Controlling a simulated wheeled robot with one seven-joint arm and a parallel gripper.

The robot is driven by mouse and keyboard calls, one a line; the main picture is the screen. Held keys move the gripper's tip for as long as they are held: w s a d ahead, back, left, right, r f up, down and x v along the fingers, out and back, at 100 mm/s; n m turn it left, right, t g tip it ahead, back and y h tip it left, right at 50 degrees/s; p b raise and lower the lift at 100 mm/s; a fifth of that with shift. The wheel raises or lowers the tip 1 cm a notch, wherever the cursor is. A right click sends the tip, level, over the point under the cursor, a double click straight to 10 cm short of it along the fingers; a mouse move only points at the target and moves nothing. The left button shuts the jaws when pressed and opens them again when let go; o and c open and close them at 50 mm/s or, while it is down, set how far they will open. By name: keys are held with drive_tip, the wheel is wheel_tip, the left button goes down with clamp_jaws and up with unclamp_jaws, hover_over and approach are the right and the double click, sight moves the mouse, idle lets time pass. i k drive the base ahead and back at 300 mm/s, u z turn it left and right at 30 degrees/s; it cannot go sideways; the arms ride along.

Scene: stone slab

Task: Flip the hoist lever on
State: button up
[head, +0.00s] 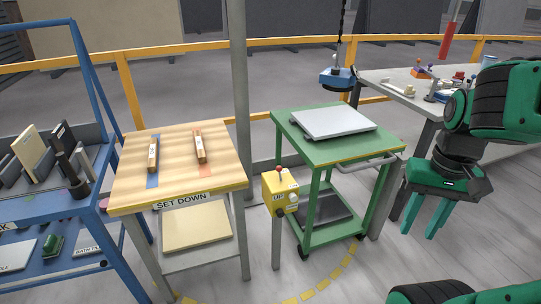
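The yellow control box (281,193) stands on a grey post in front of the green cart. A lever with a red knob (279,169) sticks up at its top, and its exact setting is too small to tell. The box has a small label that seems to read "UP" and pale round parts on its right face. A blue hoist head (337,78) hangs on a dark chain above the back of the cart. A grey slab (332,122) lies on the cart top, apart from the hoist head. My gripper (422,232) is at the right, pointing down, open and empty, well away from the box.
The green cart (318,150) stands between the box and my arm, its handle toward my gripper. A wooden "SET DOWN" table (180,200) with two small blocks is left of the box. A blue rack (75,215) is far left. A grey workbench (385,84) is behind my arm.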

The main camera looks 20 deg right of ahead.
sight(278, 168)
drive_tip(key=u, duration=0.05)
drive_tip(key=i, duration=0.9)
drive_tip(key=z, duration=1.65)
drive_tip(key=i, duration=0.4)
drive_tip(key=u, duration=1.75)
